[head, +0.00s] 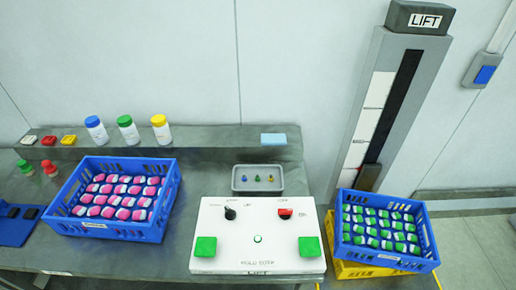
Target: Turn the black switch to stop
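The black switch (230,213) is a small rotary knob on the upper left of a white control panel (235,262) marked LIFT at its front. Small lettering surrounds the knob, too blurred to read surely, and I cannot tell exactly which mark it points to. A red switch (285,213) sits on the upper right of the panel. Two green square buttons (206,247) (310,247) are at the front corners, with a small round button (258,239) between them. Neither of my grippers shows in the head view, and nothing touches the black switch.
A blue crate of pink-and-white packs (73,221) stands left of the panel. A blue crate of green-and-white packs (388,260) is at right, on a yellow crate (345,270). A grey tray (240,190) lies behind the panel. Bottles (129,133) stand on the back ledge; the lift column (385,105) rises behind.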

